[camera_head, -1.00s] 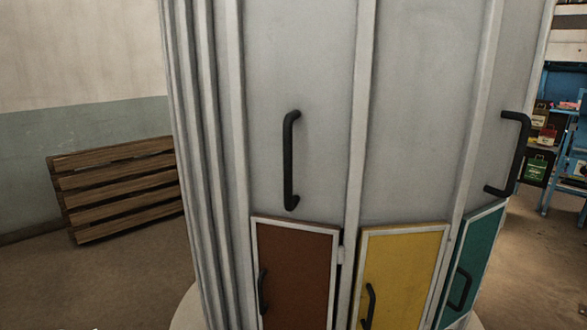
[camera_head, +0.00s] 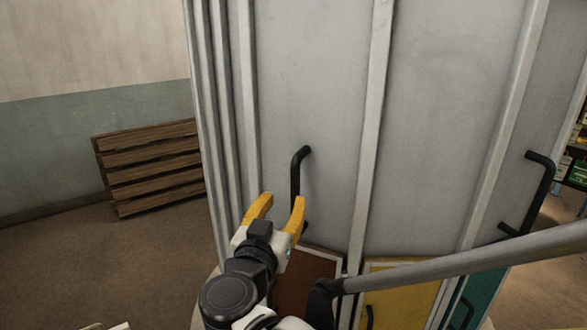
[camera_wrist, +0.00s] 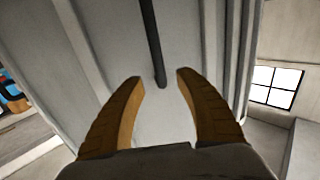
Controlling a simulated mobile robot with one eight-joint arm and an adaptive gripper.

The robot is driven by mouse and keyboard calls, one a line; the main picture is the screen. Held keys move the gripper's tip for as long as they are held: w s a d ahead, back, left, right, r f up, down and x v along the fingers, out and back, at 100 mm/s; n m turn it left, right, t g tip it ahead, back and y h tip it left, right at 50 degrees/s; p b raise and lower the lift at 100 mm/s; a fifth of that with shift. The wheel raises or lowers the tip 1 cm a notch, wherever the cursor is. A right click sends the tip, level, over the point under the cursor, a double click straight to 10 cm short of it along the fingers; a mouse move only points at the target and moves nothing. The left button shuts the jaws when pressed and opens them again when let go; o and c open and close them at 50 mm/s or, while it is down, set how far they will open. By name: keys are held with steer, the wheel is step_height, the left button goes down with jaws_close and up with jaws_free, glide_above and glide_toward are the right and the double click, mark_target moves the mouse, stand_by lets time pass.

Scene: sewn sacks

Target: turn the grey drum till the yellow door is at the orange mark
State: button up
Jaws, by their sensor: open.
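The grey drum (camera_head: 430,130) fills the middle and right of the head view. A black upright handle (camera_head: 297,175) is on its left panel and a second black handle (camera_head: 540,190) is at the right. The yellow door (camera_head: 395,300) is low on the drum, partly hidden behind my arm. My gripper (camera_head: 281,205) is open in front of the left handle. In the wrist view the lower end of a black handle (camera_wrist: 158,70) lies just beyond and between the open fingertips (camera_wrist: 158,80), with nothing gripped. No orange mark shows.
A brown door (camera_head: 300,280) is left of the yellow one and a teal door (camera_head: 487,290) is to its right. A slatted wooden pallet (camera_head: 150,165) leans at the left wall. The floor (camera_head: 110,260) before it is clear. Shelves stand at the far right.

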mark_target(294, 184)
steer(key=x, duration=1)
steer(key=shift+s, duration=0.1)
steer(key=shift+c, duration=0.5)
